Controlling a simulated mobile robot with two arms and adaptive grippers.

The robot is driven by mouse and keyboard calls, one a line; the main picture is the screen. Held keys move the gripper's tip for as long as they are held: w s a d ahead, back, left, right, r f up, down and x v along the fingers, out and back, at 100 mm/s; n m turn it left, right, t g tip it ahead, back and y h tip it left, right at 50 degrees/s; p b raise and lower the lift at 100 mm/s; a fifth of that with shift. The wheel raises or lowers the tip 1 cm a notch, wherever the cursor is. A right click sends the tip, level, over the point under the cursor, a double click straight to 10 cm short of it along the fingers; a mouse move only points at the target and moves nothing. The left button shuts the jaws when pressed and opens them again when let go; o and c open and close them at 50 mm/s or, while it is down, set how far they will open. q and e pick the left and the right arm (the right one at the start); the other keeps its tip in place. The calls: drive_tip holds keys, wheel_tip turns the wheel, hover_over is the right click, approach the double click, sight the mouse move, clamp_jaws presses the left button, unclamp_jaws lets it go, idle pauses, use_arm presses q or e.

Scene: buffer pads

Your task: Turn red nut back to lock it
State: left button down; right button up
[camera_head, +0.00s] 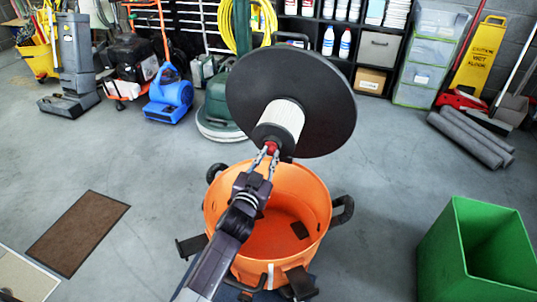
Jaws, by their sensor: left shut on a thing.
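A red nut (271,147) shows at the near end of a white pleated filter (284,119). The filter sits under a large tilted black disc (300,95), which stands up above an open orange bucket (312,190). My left gripper (268,158) reaches up from the front with its fingers on either side of the red nut and is shut on it. The fingers cover part of the nut. My right gripper is not in view.
A green bin (455,250) stands at the right. A brown mat (78,232) lies at the left. A blue blower (170,93) and shelving stand at the back. Grey rolls (470,138) lie at the right. The floor around the bucket is mostly clear.

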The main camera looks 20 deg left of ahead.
use_arm(q)
drive_tip(key=shift+m, duration=0.4)
drive_tip(key=shift+f+m+y, duration=0.1)
drive_tip(key=shift+m+y, duration=0.2)
drive_tip(key=shift+m, duration=0.5)
drive_tip(key=shift+m+b, duration=0.55)
drive_tip(key=shift+m, duration=0.55)
drive_tip(key=shift+m+y, duration=0.3)
drive_tip(key=shift+m, duration=0.2)
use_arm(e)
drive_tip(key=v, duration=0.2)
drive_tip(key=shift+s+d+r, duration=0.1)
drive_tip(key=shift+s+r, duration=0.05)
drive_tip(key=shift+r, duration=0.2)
use_arm(q)
drive_tip(key=c, duration=1.8)
unclamp_jaws()
